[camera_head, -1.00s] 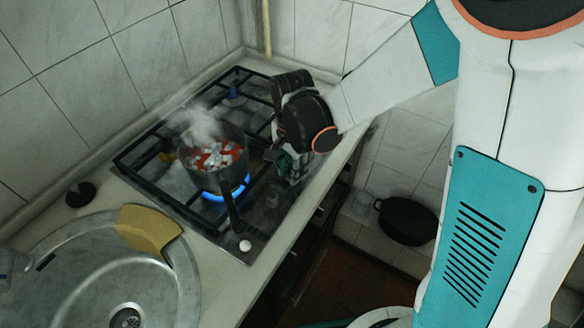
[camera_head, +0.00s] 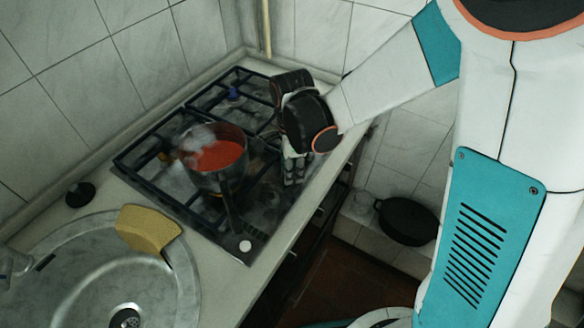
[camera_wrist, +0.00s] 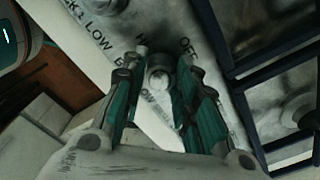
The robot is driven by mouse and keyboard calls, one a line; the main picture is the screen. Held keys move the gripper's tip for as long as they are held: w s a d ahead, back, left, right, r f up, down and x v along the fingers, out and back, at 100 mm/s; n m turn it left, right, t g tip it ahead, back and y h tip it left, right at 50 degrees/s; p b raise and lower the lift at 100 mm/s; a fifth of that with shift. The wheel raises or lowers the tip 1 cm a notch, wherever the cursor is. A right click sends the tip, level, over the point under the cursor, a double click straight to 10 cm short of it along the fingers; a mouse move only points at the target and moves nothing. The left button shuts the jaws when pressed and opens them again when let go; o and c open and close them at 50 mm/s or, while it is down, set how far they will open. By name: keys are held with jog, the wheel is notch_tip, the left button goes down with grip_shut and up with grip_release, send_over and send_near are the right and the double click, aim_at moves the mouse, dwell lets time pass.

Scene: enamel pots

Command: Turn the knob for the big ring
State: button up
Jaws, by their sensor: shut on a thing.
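A gas hob (camera_head: 262,215) stands on the counter. A pot (camera_head: 203,180) with red contents and a long dark handle sits on its near grate; no blue flame shows under it. My gripper (camera_head: 294,170) reaches down at the hob's right edge in the head view. In the wrist view, its green-and-grey fingers (camera_wrist: 162,66) are shut on a small round metal knob (camera_wrist: 160,80). Printed words around the knob include OFF and LOW. Another pale knob (camera_head: 245,246) sits at the hob's near corner, clear of my gripper. The held knob is hidden in the head view.
A round steel sink (camera_head: 75,285) with a yellow cloth (camera_head: 148,230) on its rim lies at left. The pot handle points toward the hob's front edge. A black pan (camera_head: 407,221) rests low at right. Tiled walls stand behind the hob.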

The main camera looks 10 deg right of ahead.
dwell(0.3)
jog(key=o, duration=1.1)
jog(key=shift+r, duration=0.1)
notch_tip(320, 180, up, 7)
jog(key=shift+r, duration=0.15)
